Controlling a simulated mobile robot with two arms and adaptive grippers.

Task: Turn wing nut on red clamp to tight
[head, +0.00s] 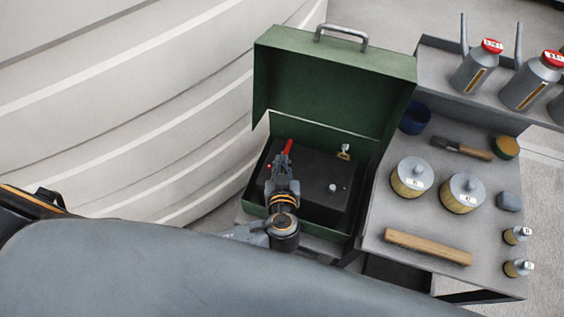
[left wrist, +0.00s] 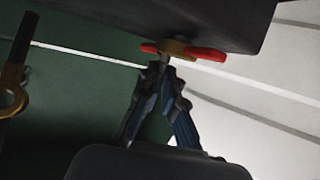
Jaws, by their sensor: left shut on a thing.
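The red clamp shows in the left wrist view as a red bar with a brass-coloured middle (left wrist: 178,48), under the edge of a dark block. A small grey piece, seemingly the wing nut (left wrist: 165,60), sits at its middle. My left gripper (left wrist: 163,72) is shut on this piece, and the fingertips hide most of it. In the head view a red part (head: 289,147) shows just beyond my left gripper (head: 283,162), which reaches into the green case. Which way the wing nut is turned cannot be made out. My right gripper is not in view.
The open green case (head: 335,75) has its lid raised behind my gripper. A brass fitting (head: 344,152) and a pale knob (head: 332,187) sit on its dark insert. To the right, a grey table (head: 385,215) holds filters, a wooden block and bottles.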

